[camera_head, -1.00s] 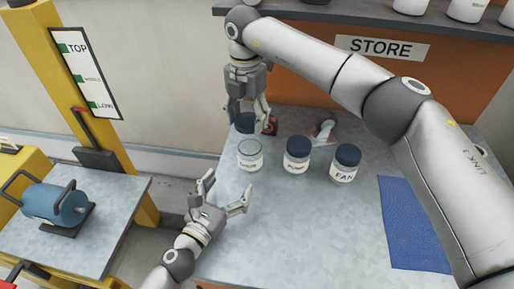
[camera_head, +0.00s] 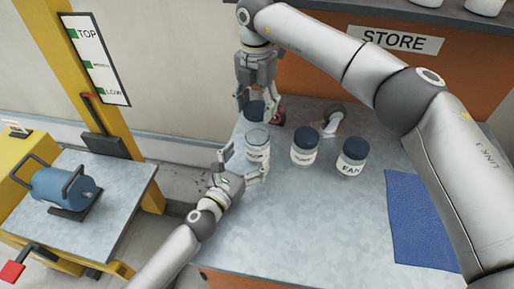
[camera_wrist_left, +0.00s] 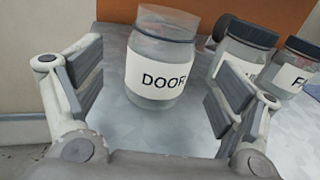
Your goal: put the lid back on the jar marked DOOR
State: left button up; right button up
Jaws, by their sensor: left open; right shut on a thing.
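The jar marked DOOR (camera_head: 257,147) is clear glass, upright and lidless on the grey bench. It fills the middle of the left wrist view (camera_wrist_left: 160,75), where the label reads DOO and a partly cut letter. My left gripper (camera_head: 246,162) is open, its fingers spread toward the jar's two sides, not closed on it. My right gripper (camera_head: 256,104) is shut on a dark blue lid (camera_head: 254,109) just behind the jar. The lid's underside and its height above the bench are hard to tell.
Two dark-lidded jars, one with a partly legible label (camera_head: 304,147) and one marked FAN (camera_head: 352,157), stand right of the open jar. A blue mat (camera_head: 420,225) lies at the right. The front of the bench (camera_head: 300,230) is clear.

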pick_arm(q)
jog(key=x, duration=0.6)
jog(key=c, duration=1.6)
jog(key=shift+o, duration=0.2)
pick_arm(e)
send_over(257, 128)
jog(key=s, duration=0.3)
jog(key=shift+f, duration=2.5)
jog(key=shift+f, duration=0.9)
jog(key=shift+f, duration=0.55)
